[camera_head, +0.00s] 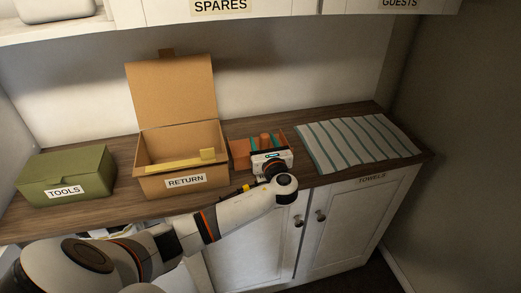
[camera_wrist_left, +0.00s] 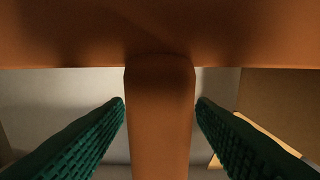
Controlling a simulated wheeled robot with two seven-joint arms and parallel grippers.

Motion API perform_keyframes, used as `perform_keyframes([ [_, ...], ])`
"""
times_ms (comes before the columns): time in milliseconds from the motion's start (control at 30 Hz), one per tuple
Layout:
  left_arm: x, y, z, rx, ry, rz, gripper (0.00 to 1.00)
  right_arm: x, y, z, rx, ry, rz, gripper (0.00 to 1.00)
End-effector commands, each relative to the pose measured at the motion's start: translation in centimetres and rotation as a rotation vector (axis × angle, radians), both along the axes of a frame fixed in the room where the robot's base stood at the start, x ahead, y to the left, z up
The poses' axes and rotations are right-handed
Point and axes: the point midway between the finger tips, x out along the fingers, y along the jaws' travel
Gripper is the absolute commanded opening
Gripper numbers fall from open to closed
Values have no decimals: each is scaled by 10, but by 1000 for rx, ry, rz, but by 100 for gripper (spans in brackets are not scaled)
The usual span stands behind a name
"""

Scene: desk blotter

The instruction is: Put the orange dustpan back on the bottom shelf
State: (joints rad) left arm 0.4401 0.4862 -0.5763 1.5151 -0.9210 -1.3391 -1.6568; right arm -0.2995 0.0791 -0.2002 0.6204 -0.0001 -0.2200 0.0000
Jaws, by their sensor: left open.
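The orange dustpan (camera_head: 240,149) lies on the wooden counter, right of the RETURN box, partly hidden by my left gripper. My left gripper (camera_head: 265,139) is over it with its teal fingers apart. In the left wrist view, the dustpan's handle (camera_wrist_left: 160,125) runs between the two open fingers of my left gripper (camera_wrist_left: 161,105), with a gap on each side. The dustpan's wide body (camera_wrist_left: 60,35) fills the top of that view. My right gripper is not in view. I cannot tell which surface is the bottom shelf.
The open cardboard RETURN box (camera_head: 185,182) stands left of the dustpan, its lid raised. A green TOOLS box (camera_head: 66,175) sits farther left. A striped towel (camera_head: 355,142) lies at right on the counter (camera_head: 115,200). White cupboards labelled SPARES and GUESTS (camera_head: 390,6) hang above.

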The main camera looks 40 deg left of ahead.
Motion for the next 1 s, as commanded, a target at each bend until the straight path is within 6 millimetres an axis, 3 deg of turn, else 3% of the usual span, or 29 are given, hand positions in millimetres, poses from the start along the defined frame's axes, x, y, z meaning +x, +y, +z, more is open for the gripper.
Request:
perform_keyframes([
  [267, 2, 2, 0, -1, -1, 0, 49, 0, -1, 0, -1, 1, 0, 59],
  [567, 2, 2, 0, 0, 0, 0, 0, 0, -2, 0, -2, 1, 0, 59],
  [867, 2, 2, 1, 0, -1, 0, 0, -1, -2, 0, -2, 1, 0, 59],
  [1000, 2, 2, 15, 0, -6, 0, 0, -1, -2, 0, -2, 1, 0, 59],
])
